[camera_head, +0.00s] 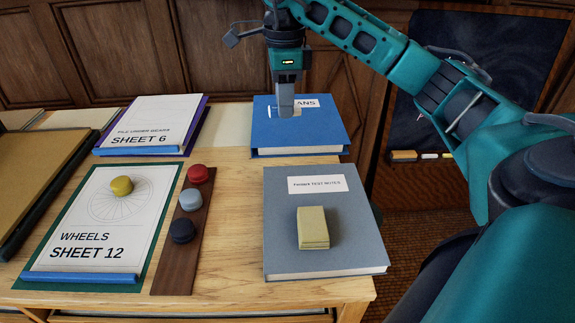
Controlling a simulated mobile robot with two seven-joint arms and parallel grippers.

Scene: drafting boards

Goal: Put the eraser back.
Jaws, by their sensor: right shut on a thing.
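My right gripper (285,110) points down over the blue book (330,137) at the back of the table. It is shut on a small whitish thing (272,112), which looks like the eraser; the fingers hide most of it. I cannot tell whether it touches the book's cover. The book's label (306,102) is partly hidden, with "ANS" readable. My left gripper is not in view.
A grey book (280,255) in front bears a pale yellow block (312,228). Left are Sheet 12 (95,235) with a yellow knob (121,185), a dark wooden strip (172,270) with three round pieces, and Sheet 6 (150,115). A ledge with small items (403,156) is right.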

